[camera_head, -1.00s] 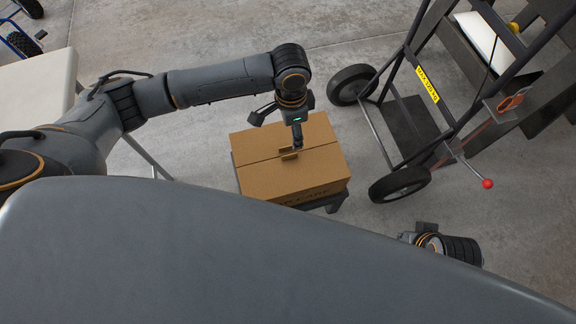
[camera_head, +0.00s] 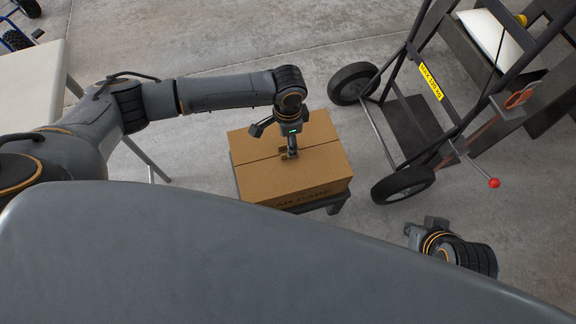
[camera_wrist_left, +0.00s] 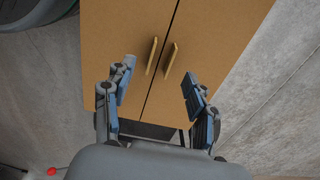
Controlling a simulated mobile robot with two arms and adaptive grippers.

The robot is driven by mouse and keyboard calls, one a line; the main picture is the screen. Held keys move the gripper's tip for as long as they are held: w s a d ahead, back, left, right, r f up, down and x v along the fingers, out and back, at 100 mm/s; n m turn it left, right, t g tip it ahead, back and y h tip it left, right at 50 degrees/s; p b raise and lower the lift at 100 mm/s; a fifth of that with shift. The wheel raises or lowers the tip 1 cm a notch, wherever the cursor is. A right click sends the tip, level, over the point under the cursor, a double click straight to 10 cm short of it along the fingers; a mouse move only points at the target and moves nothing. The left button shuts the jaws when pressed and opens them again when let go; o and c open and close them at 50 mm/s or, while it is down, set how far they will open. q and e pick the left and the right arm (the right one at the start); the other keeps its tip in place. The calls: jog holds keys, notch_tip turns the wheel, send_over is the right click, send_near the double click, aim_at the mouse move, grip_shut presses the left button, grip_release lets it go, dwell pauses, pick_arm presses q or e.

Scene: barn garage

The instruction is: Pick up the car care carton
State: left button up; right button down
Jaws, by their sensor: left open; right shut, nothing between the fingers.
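The car care carton (camera_head: 262,179) is a brown cardboard box with a dark seam across its top and dark lettering on its near side. It sits on a small dark stand (camera_head: 336,202). Two upright tabs stand on its top, one on each side of the seam, seen in the left wrist view (camera_wrist_left: 169,60). My left gripper (camera_head: 290,153) is over the carton's top by the tabs. In the left wrist view its open fingers (camera_wrist_left: 155,90) point toward the tabs, with nothing held. My right gripper (camera_head: 418,232) is at the lower right, away from the carton; its fingers are barely visible.
A hand truck (camera_head: 432,82) with black wheels and a yellow label stands on the right, close to the carton. A pale table (camera_head: 36,76) is at the left. Concrete floor (camera_head: 215,45) is clear behind the carton. My grey body hides the foreground.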

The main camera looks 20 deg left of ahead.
aim_at(288, 163)
pick_arm(q)
notch_tip(288, 163, down, 4)
jog(key=shift+f+b, duration=0.1)
jog(key=shift+b, duration=0.7)
grip_shut()
pick_arm(e)
jog(key=w+a+r+t+y, duration=0.1)
jog(key=w+r+t, duration=0.3)
jog(key=w, duration=0.4)
jog(key=shift+w+a+r+t, duration=0.2)
jog(key=shift+a+t, duration=0.4)
jog(key=shift+a, duration=0.3)
